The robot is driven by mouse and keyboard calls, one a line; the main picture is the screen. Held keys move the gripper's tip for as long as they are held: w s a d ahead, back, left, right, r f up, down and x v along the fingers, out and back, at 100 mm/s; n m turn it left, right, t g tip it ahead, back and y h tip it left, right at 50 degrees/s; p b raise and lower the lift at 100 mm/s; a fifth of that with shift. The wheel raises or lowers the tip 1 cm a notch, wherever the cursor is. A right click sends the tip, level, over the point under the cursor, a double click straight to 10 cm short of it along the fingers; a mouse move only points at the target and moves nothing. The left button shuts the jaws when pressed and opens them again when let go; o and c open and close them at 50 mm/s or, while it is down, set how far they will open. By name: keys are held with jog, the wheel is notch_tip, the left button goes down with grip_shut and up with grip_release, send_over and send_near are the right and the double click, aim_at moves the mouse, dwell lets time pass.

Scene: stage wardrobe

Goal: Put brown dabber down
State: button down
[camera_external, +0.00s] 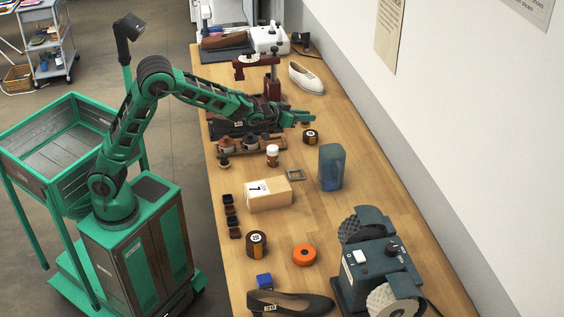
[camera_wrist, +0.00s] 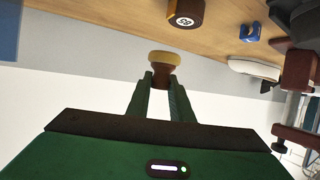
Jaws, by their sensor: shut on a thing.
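My gripper (camera_external: 299,117) is stretched out over the bench, near its middle. In the wrist view, my gripper (camera_wrist: 161,78) is shut on the brown dabber (camera_wrist: 164,72), which has a brown handle and a pale tan pad beyond the fingertips. In the external view the dabber is small and mostly hidden by the fingers. The wooden bench (camera_external: 338,216) also fills the top of the wrist view (camera_wrist: 110,18). I cannot tell whether the dabber touches it.
A brown numbered tin (camera_external: 310,137) stands close by my gripper. A blue-grey translucent jug (camera_external: 331,168), a white-lidded bottle (camera_external: 272,155) and a cardboard box (camera_external: 270,196) are nearer the camera. A white shoe (camera_external: 306,79) and a dark red press (camera_external: 272,80) are farther back.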

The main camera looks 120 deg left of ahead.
jog(key=w+d+f, duration=0.1)
jog(key=w+f, duration=0.1)
jog(key=w, duration=0.1)
jog(key=w+d+f, duration=0.2)
jog(key=w, duration=0.1)
jog(key=w+d+f, duration=0.1)
jog(key=w+f, duration=0.1)
jog(key=w, duration=0.2)
jog(key=shift+d+f, duration=0.35)
jog(key=shift+d, duration=0.05)
jog(key=shift+f, duration=2.05)
jog(key=c, duration=1.6)
grip_release()
jog(key=shift+o, duration=0.2)
